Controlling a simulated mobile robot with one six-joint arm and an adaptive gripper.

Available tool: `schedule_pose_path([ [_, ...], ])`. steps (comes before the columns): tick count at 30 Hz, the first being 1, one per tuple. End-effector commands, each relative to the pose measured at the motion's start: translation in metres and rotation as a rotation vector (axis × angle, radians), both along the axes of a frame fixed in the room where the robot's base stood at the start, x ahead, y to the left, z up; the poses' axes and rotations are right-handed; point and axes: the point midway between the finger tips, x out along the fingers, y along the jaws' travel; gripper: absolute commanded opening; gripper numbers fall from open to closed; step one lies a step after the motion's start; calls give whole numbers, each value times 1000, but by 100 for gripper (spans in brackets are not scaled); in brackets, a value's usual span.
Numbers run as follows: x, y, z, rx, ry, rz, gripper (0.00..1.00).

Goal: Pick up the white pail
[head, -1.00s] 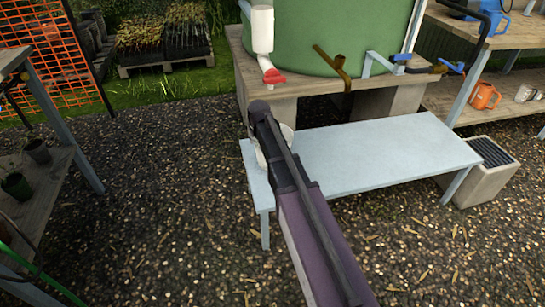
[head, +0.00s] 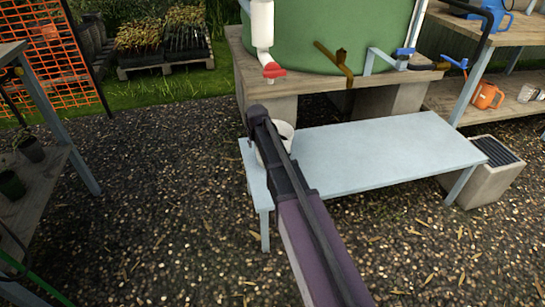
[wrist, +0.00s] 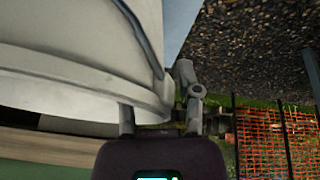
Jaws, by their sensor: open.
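The white pail (head: 284,131) stands at the left end of the pale blue bench (head: 385,150), under the white pipe with a red tap. In the head view my arm hides most of it. In the wrist view the pail (wrist: 75,45) fills the upper left, very close, with its rim band and a thin grey wire handle showing. My gripper (wrist: 157,98) is open at the pail's rim, with one finger beyond the edge and the other partly hidden by the pail. I cannot tell whether the fingers touch it.
The red tap (head: 273,70) hangs just above and behind the pail. A green tank (head: 340,35) stands on a wooden platform behind the bench. The bench's middle and right are clear. A wooden shelf (head: 45,190) is at left, and a concrete trough (head: 487,175) at right.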

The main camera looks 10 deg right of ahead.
Motion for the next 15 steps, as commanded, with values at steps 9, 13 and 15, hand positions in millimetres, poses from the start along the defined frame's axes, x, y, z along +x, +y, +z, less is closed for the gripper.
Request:
schedule_pose_path([
  [9,0,0,0,0,0,0,44],
  [13,0,0,0,0,0,0,44],
  [15,0,0,0,0,0,0,44],
])
